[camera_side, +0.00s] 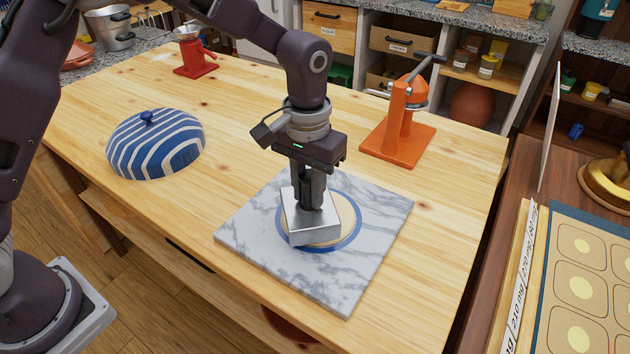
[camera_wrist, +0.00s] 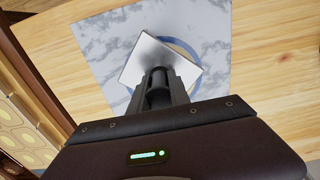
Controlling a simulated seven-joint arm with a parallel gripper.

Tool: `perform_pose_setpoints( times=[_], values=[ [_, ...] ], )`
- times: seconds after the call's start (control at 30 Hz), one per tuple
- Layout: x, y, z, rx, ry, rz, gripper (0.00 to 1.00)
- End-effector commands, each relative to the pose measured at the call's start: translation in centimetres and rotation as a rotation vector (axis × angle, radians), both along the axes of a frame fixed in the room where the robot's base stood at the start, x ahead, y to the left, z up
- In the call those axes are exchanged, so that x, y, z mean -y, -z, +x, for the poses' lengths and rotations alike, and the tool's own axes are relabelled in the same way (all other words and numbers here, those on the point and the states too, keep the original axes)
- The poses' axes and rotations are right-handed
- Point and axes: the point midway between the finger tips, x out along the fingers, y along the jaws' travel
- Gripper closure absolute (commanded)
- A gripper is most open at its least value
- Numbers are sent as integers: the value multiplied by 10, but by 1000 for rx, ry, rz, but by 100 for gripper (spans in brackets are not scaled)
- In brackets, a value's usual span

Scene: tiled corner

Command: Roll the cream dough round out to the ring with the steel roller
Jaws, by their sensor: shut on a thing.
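My gripper (camera_side: 309,196) points down over the marble board (camera_side: 258,215) and is shut on the steel roller (camera_side: 314,228). The roller shows as a silver block-like piece, turned at an angle to the board. It lies over the cream dough round (camera_side: 347,212) and hides much of it. A blue ring (camera_side: 357,232) surrounds the dough; the dough's visible edge on the right lies close to the ring. In the wrist view the roller (camera_wrist: 150,60) covers most of the ring (camera_wrist: 188,47), and the dough is mostly hidden. I cannot tell whether the roller touches the dough.
A blue-and-white striped dome (camera_side: 155,145) stands on the wooden table (camera_side: 180,215) at left. An orange device (camera_side: 398,135) with a crank stands behind the board at right. A red grinder (camera_side: 195,57) is at the back left. Bare table surrounds the board.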

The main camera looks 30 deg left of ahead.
Motion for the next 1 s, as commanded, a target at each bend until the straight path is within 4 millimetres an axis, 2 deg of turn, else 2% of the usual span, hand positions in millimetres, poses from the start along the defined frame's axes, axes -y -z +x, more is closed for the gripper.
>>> perform_pose_setpoints(
  times=[0.07,0.4,1.0],
  values=[
    [1,0,0,-2,1,-1,100],
    [1,-72,1,6,0,-3,100],
    [0,-110,1,3,0,-2,100]
  ],
)
